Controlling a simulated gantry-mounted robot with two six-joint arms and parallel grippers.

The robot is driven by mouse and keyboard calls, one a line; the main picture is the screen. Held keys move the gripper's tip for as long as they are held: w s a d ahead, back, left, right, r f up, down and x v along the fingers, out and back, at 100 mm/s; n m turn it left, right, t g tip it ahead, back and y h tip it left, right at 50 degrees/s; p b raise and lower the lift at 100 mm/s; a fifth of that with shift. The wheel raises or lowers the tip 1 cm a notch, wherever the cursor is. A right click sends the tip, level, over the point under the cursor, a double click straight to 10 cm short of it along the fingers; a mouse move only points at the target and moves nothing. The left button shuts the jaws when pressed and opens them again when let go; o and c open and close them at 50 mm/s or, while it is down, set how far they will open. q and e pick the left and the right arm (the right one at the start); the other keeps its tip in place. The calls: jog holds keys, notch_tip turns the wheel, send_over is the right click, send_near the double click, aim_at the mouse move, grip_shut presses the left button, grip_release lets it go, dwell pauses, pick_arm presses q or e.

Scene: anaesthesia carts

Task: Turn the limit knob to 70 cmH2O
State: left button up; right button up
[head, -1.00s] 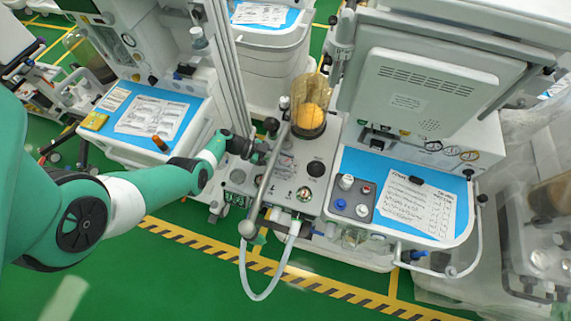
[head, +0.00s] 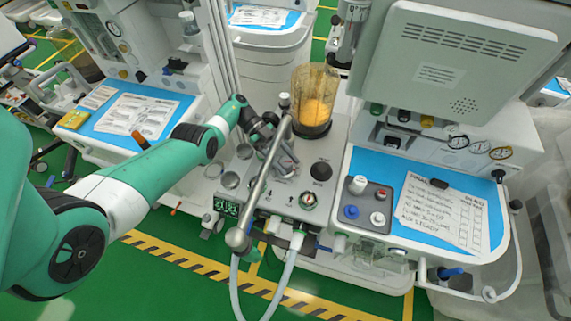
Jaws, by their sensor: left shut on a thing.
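My left gripper (head: 274,146) is at the breathing-circuit block of the middle anaesthesia machine, beside the slanted metal bar. It is shut on a small part there, which I take to be the limit knob. The fingers and the bar hide that part, so its scale and setting cannot be read. The grey block (head: 285,197) carries a black round knob (head: 321,171) and a small round gauge (head: 307,200), both to the right of the bar and apart from the gripper. My right gripper is not in view.
The metal bar (head: 262,187) slants across the block, close to the gripper. An amber canister (head: 315,98) stands just behind. A hose (head: 283,275) loops below. A blue-topped work surface (head: 378,171) with a knob tray and paper lies right. Green floor is open in front.

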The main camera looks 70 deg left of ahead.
pick_arm(q)
jog(key=shift+f, duration=0.1)
jog(key=o, duration=1.4)
